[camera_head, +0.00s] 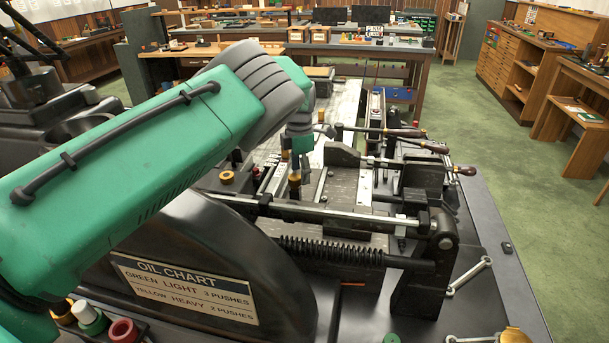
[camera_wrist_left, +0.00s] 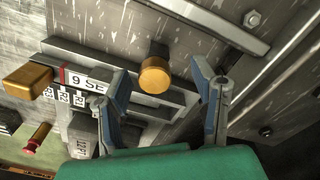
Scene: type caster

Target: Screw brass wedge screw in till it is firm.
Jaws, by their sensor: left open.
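A round brass screw head (camera_wrist_left: 155,74) shows in the left wrist view, on a short dark shank against the grey metal of the machine. My left gripper (camera_wrist_left: 171,88) is open, with its two blue-grey fingers apart on either side of the view. The brass head lies between and beyond the fingertips, and I see no contact. In the head view my left gripper (camera_head: 301,146) points down over the machine, close above a brass knob (camera_head: 294,180). The gripper's own wrist partly hides the fingers there. My right gripper is not in view.
A squared brass block (camera_wrist_left: 28,87) and a red-topped brass knob (camera_wrist_left: 37,138) sit left in the wrist view. Another brass knob (camera_head: 227,178) stands on the machine. Long rods and wooden-handled levers (camera_head: 405,133) cross its right side. Wrenches (camera_head: 469,276) lie on the bench.

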